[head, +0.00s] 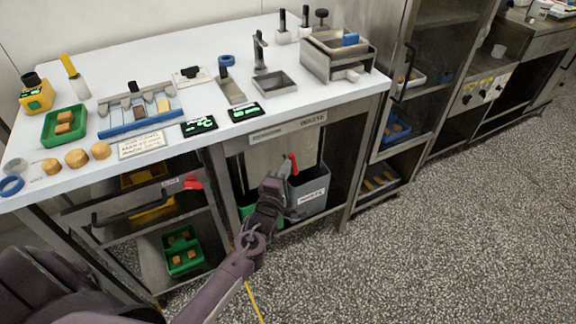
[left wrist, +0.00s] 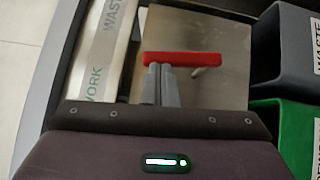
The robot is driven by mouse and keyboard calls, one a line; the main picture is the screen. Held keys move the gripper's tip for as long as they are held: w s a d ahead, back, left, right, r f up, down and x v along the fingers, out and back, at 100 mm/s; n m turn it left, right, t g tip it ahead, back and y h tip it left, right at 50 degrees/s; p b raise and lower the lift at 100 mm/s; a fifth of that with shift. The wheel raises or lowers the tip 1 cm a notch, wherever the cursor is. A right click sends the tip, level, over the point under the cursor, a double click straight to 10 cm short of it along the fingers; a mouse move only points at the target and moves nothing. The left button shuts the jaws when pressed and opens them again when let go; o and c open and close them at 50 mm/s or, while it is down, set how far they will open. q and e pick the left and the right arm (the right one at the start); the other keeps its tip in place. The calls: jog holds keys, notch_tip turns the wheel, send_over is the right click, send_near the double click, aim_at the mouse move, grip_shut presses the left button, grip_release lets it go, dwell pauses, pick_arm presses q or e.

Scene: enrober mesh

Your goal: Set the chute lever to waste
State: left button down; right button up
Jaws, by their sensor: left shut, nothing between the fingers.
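The red chute lever (head: 293,163) sits on the steel chute plate (head: 262,158) under the table's front edge. It also shows as a red bar in the left wrist view (left wrist: 185,58). A label strip (head: 287,130) above it reads WASTE at its right end; its left-end text is small, but the wrist view shows "WORK" there. My left gripper (head: 284,163) is shut and empty, its fingertips just left of the lever. In the left wrist view the fingertips (left wrist: 160,68) reach the bar's lower edge; I cannot tell whether they touch. My right gripper is not in view.
A grey bin labelled WASTE (head: 308,192) stands below right of the lever, beside a green bin (left wrist: 285,125). A drawer (head: 135,195) with a red tag is left of it. The white tabletop (head: 200,65) carries trays and tools. The floor at right is clear.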

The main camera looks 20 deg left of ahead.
pick_arm(q)
jog(key=p, duration=0.2)
jog(key=w+r+m+g+p, duration=0.1)
jog(key=p, duration=0.1)
jog(key=shift+d+r+m+g, duration=0.3)
jog(key=shift+d, duration=0.1)
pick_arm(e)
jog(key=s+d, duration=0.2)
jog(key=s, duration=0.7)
pick_arm(q)
jog(key=shift+w+d+m+g+y+p, duration=0.15)
jog(key=shift+w+d+m+g+p, duration=0.2)
jog(key=shift+w+m+g+p, duration=0.5)
jog(key=shift+w+d+m+g+y+p, duration=0.15)
jog(key=shift+d+g+p, duration=0.35)
jog(key=shift+p, duration=0.8)
jog(key=shift+w+d+m+g+y+p, duration=0.1)
jog(key=shift+w+d+m+g+p, duration=0.25)
jog(key=shift+m+g+p, duration=0.55)
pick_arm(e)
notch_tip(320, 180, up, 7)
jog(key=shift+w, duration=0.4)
pick_arm(q)
jog(key=shift+w+a, duration=0.1)
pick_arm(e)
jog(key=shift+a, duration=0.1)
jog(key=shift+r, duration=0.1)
